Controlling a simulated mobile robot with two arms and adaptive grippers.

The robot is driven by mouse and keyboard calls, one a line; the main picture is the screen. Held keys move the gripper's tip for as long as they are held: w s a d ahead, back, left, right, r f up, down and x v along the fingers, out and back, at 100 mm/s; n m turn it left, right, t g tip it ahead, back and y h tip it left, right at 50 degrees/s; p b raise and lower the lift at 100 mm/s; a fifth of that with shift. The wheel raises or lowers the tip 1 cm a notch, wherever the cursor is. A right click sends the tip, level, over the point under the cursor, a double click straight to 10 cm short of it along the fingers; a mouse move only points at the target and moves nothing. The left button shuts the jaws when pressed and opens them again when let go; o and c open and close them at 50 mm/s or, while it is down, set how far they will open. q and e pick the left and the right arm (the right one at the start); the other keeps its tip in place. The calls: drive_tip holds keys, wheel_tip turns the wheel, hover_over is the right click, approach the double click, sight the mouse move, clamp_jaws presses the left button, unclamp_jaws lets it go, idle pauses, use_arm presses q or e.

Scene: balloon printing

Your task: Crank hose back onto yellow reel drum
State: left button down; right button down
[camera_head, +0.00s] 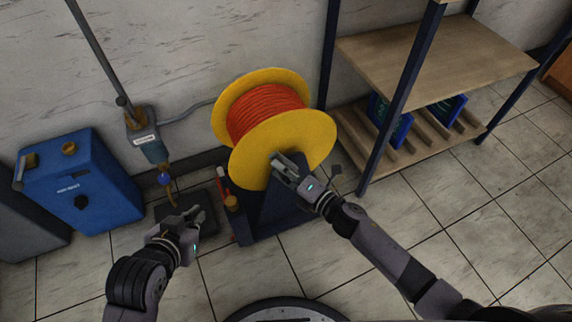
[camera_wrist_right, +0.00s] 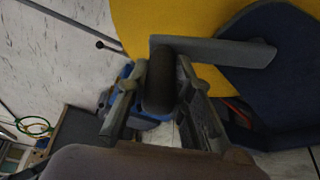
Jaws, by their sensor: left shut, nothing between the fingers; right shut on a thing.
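The reel drum (camera_head: 284,150) has yellow flanges, with orange-red hose (camera_head: 264,108) wound in several turns between them. It sits on a dark blue stand (camera_head: 287,203). In the right wrist view, a grey crank arm (camera_wrist_right: 222,51) crosses the yellow flange and ends in a dark handle (camera_wrist_right: 160,82). My right gripper (camera_head: 283,171) is at the drum's front flange, shut on that handle; its fingers also show in the right wrist view (camera_wrist_right: 158,98). My left gripper (camera_head: 194,217) is shut and empty, low to the left of the stand.
A blue box-shaped machine (camera_head: 80,182) stands at the left by the wall. A pipe fitting with a valve (camera_head: 150,145) is between it and the reel. A shelf rack (camera_head: 430,62) stands to the right. Tiled floor is clear at front right.

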drive_tip(key=shift+s+a+f, duration=0.1)
drive_tip(key=shift+a, duration=0.05)
idle(0.3)
drive_tip(key=c, duration=1.4)
unclamp_jaws()
drive_tip(key=v, duration=1.2)
